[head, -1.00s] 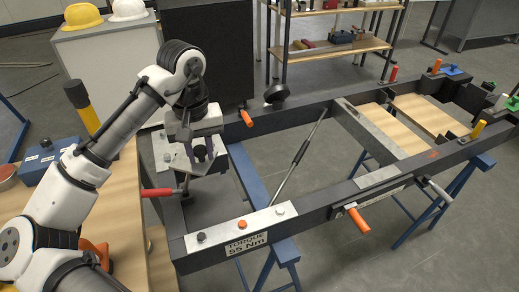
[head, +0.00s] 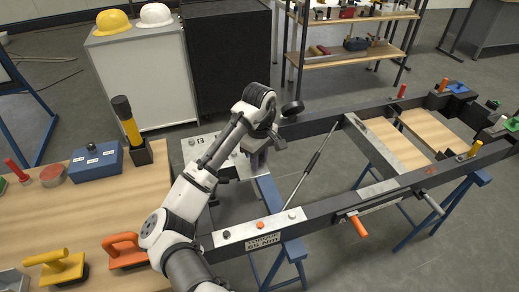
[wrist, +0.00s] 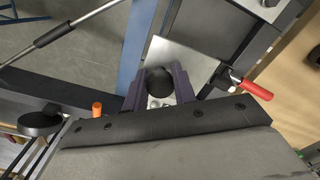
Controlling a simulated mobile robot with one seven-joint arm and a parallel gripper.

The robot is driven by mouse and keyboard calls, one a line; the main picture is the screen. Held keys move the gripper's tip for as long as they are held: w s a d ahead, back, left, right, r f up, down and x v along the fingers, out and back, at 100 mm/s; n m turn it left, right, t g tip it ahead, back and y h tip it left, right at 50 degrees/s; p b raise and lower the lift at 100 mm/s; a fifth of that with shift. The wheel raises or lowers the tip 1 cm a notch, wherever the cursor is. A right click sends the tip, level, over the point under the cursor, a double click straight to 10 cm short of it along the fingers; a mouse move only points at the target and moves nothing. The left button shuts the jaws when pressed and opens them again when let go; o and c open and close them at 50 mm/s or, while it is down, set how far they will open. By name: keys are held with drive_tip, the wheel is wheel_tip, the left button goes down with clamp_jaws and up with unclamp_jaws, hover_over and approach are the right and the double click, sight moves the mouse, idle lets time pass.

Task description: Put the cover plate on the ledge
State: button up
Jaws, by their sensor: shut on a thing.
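The cover plate (wrist: 192,62) is a flat silver plate with a round black knob (wrist: 160,82). My gripper (wrist: 159,92) is shut on the knob, one dark finger on each side, in the wrist view. I cannot tell whether the plate touches anything beneath. No ledge can be clearly picked out; the arm hides part of the frame's left end.
A red-handled clamp (wrist: 252,87) is close to the plate's edge. A slanted rod (head: 305,175) stands near my gripper. A bolted strip (head: 258,229) lies on the frame's near rail. A workbench (head: 88,215) with tools and a blue box (head: 96,163) is at left.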

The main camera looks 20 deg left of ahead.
drive_tip(key=shift+f, duration=1.65)
drive_tip(key=shift+s+a+f+b, duration=0.4)
drive_tip(key=shift+a+f+b, duration=0.25)
drive_tip(key=shift+f+b, duration=0.55)
drive_tip(key=shift+s+a+f+b, duration=0.45)
drive_tip(key=shift+a+f+b, duration=0.2)
drive_tip(key=shift+f+b, duration=0.5)
drive_tip(key=shift+s+a+f+b, duration=0.4)
drive_tip(key=shift+a+f+b, duration=0.25)
drive_tip(key=shift+f+b, duration=0.55)
drive_tip(key=shift+d+f, duration=0.1)
drive_tip(key=shift+f, duration=0.35)
drive_tip(key=shift+f, duration=0.1)
drive_tip(key=o, duration=1)
wheel_tip(320, 180, up, 14)
drive_tip(key=shift+b, duration=0.4)
